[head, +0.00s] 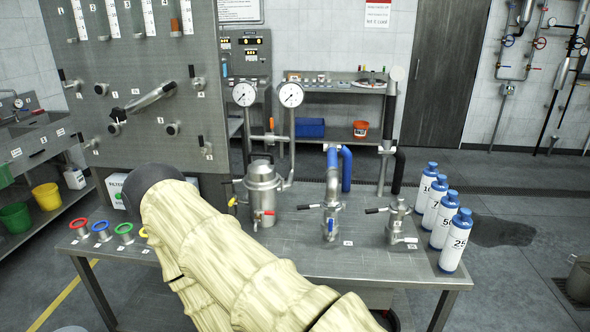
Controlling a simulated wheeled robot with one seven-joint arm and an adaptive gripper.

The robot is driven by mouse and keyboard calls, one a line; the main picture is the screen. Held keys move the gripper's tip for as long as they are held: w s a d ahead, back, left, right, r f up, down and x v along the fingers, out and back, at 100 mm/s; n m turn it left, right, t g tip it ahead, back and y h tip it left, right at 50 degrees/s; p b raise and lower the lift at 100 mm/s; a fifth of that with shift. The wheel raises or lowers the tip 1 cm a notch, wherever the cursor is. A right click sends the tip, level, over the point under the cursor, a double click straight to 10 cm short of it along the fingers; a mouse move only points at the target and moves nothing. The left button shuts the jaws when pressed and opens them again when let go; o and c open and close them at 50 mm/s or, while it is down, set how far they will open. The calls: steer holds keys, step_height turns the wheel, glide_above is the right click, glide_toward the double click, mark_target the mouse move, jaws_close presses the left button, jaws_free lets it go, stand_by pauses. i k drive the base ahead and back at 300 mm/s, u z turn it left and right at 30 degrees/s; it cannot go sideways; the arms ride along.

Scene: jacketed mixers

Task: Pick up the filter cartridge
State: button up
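Several white cylinders with blue caps and blue bases, which look like the filter cartridges, stand upright in a row at the right end of the steel table (330,262). The nearest cartridge (455,242) is marked 25, and the one behind it (443,221) is marked 50. Two more, a third cartridge (433,203) and the farthest cartridge (425,185), have numbers that are partly hidden. My arm, in a cream sleeve, crosses the left half of the table, well left of the cartridges. My gripper does not show.
A filter housing with gauges (263,190), a blue-handled valve (331,222) and a black-handled valve (395,222) stand on the table left of the cartridges. A grey panel (150,90) rises behind at left. Coloured rings (101,227) lie at the left edge.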

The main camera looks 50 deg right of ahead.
mark_target(461, 224)
steer(key=z, duration=2.7)
steer(key=k, duration=0.6)
steer(key=u, duration=0.8)
steer(key=i, duration=1.35)
steer(key=z, duration=0.1)
